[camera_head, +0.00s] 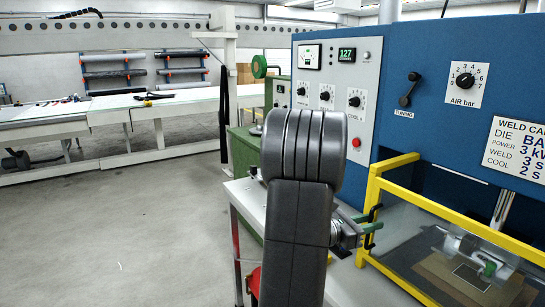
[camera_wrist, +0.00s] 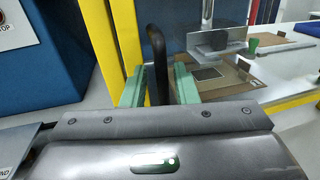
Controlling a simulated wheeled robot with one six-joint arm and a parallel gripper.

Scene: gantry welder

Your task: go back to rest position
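My gripper (camera_head: 371,222) is at the yellow guard frame (camera_head: 374,190) of the welder, right of my arm. In the wrist view its two green fingers (camera_wrist: 157,78) stand apart. A black upright handle (camera_wrist: 157,50) shows between or just beyond them, with a gap on each side. The same handle (camera_head: 374,211) shows small beside the fingers in the head view. I cannot tell how deep the handle sits between the fingers. My dark grey arm hides part of the machine's front.
The blue welder panel (camera_head: 440,50) with dials and a red button (camera_head: 356,142) rises behind the guard. Behind the clear guard lies a brown board (camera_head: 465,277) with a fixture. A long white table (camera_head: 80,128) stands at the back left. The floor (camera_head: 130,220) at left is clear.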

